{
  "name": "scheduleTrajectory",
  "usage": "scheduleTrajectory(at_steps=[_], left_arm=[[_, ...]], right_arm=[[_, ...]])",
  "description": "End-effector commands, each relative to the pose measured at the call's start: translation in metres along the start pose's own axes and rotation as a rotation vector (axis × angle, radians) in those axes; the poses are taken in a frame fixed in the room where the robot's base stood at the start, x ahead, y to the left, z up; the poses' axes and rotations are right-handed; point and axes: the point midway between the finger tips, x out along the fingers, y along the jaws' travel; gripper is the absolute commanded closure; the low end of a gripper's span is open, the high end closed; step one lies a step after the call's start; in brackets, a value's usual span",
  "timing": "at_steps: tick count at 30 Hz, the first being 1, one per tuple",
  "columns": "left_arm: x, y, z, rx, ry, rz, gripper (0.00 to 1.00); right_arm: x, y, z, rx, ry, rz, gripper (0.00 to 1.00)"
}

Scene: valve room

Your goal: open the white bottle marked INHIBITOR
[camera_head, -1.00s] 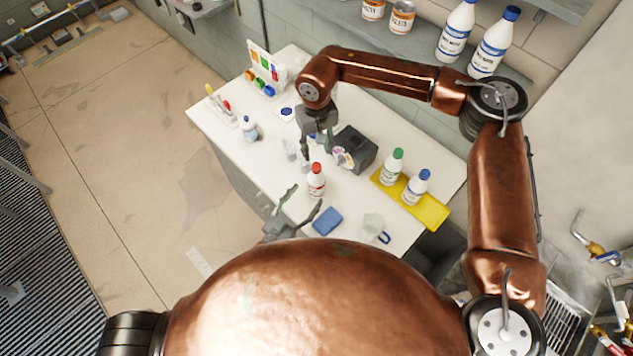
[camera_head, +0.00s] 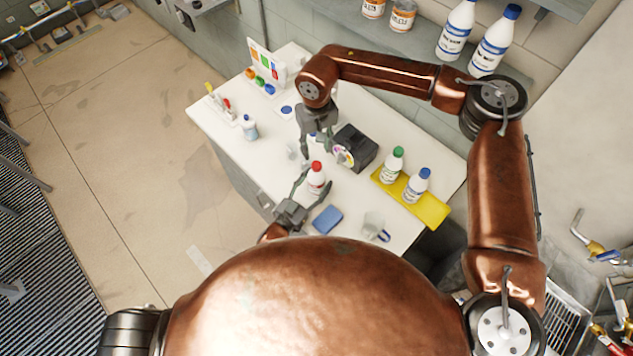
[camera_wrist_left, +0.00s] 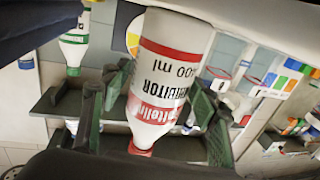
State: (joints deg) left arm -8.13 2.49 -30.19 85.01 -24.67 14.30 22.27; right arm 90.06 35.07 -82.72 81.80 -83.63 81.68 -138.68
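The white INHIBITOR bottle (camera_head: 316,183), with a red cap, stands upright near the table's front edge. In the left wrist view the bottle (camera_wrist_left: 168,75) appears upside down, its label readable and its red cap low in the picture. My left gripper (camera_head: 313,188) reaches in from the front with a finger on either side of the bottle. The left gripper's fingers (camera_wrist_left: 158,115) look spread, and I cannot tell whether they touch it. My right gripper (camera_head: 315,147) points down behind the bottle, left of the black box, with its fingers apart.
A black box (camera_head: 356,150) stands behind the bottle. Green-capped (camera_head: 393,167) and blue-capped (camera_head: 417,187) bottles stand on a yellow tray (camera_head: 432,212). A blue sponge (camera_head: 327,220) and a clear mug (camera_head: 373,226) lie close on the right. A small bottle (camera_head: 249,128) stands at the left.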

Motion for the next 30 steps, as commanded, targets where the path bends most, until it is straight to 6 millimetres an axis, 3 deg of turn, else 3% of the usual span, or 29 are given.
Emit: scheduleTrajectory(at_steps=[23,30], left_arm=[[-0.0003,-0.0001,0.0000,0.000,0.000,0.000,1.00],[-0.0003,-0.0001,-0.0001,0.000,0.000,0.000,1.00]], right_arm=[[0.0000,-0.0001,0.0000,0.000,0.000,0.000,0.63],[0.0003,-0.0005,0.0002,0.054,0.000,0.000,0.63]])
